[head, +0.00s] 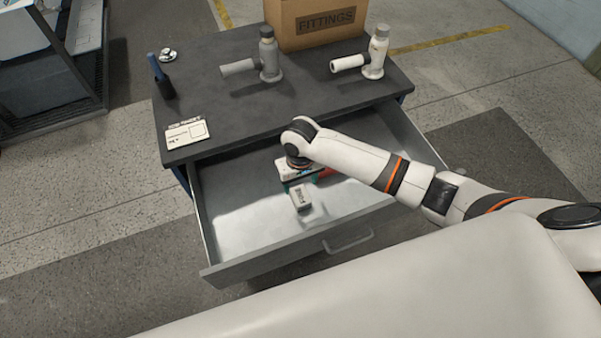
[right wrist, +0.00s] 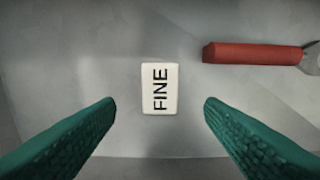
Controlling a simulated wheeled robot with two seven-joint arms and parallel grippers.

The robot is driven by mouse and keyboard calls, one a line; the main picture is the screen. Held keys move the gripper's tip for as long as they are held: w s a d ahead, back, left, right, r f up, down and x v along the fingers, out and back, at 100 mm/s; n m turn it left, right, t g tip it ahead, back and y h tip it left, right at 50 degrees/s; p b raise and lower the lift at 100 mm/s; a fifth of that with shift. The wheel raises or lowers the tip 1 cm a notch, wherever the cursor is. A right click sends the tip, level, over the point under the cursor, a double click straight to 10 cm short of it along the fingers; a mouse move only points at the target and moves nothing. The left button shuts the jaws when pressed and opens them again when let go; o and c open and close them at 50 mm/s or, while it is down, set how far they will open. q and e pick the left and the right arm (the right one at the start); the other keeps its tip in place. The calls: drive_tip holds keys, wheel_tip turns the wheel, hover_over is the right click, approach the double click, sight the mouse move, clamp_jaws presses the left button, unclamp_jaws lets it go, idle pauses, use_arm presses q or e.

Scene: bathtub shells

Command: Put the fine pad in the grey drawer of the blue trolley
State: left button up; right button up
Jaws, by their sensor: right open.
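The fine pad is a small white block marked FINE (right wrist: 159,88). It lies on the floor of the open grey drawer (head: 240,262) of the trolley (head: 180,140), and shows in the head view (head: 301,199) near the drawer's middle. My right gripper (head: 301,186) reaches down into the drawer right by the pad. In the right wrist view its green fingers (right wrist: 159,108) are apart, one on each side of the pad, with gaps between. The pad is not held. My left gripper is not in view.
A red-handled tool (right wrist: 252,54) lies beside the pad in the drawer. On the trolley top stand a grey sander-like tool (head: 268,60), a white one (head: 375,58), a FITTINGS box (head: 318,22), a card (head: 187,133) and a dark blue upright item (head: 160,78). The drawer's left part is clear.

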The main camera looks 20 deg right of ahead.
drive_tip(key=shift+r, duration=2.1)
